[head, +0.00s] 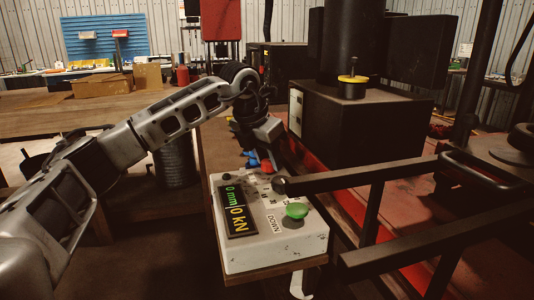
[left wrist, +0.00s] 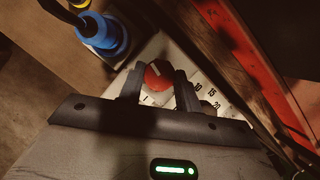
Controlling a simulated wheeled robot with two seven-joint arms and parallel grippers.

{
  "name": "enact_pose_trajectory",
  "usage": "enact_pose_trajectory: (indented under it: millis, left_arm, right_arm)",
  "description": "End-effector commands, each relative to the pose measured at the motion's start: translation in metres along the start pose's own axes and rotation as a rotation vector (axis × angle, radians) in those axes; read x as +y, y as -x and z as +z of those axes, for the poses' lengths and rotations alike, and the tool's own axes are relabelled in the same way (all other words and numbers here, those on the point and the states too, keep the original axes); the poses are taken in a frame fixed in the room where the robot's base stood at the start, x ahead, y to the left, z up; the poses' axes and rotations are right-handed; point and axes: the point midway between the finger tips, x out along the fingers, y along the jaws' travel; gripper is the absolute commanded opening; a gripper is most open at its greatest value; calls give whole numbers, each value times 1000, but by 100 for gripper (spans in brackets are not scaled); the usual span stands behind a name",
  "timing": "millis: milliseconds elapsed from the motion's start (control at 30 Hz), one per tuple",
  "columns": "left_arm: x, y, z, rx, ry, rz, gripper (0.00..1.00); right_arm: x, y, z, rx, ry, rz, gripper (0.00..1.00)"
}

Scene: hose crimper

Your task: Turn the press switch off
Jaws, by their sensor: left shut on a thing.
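The press control box (head: 268,253) is a pale box with a lit display (head: 236,208) reading 0 mm and 0 kN. A green button (head: 296,210) sits on its top near a DOWN label. A red rotary switch knob (left wrist: 158,75) with a pale pointer line is at the box's far end. In the left wrist view the two dark fingers of my left gripper (left wrist: 160,88) stand on either side of this knob and grip it. In the head view my left gripper (head: 265,160) reaches down at the box's far end, and the red knob (head: 267,168) shows just below it. My right gripper is not seen.
A blue connector (left wrist: 103,35) with a yellow part stands close beside the knob. Dark metal bars (head: 365,175) cross right of the box. A black press block (head: 365,125) stands behind. A wooden workbench (head: 50,120) is at the left.

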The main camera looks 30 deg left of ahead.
Motion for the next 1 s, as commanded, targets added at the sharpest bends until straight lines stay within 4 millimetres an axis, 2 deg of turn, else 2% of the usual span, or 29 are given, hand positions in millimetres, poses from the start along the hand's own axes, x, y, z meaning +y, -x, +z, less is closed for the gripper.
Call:
enact_pose_trajectory:
  millis: [700, 1000]
  left_arm:
    - [-4, 1, 3, -2, 626, 258, 11]
    - [-5, 0, 4, -2, 833, 344, 11]
  right_arm:
    - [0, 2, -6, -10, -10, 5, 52]
    - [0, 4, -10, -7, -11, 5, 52]
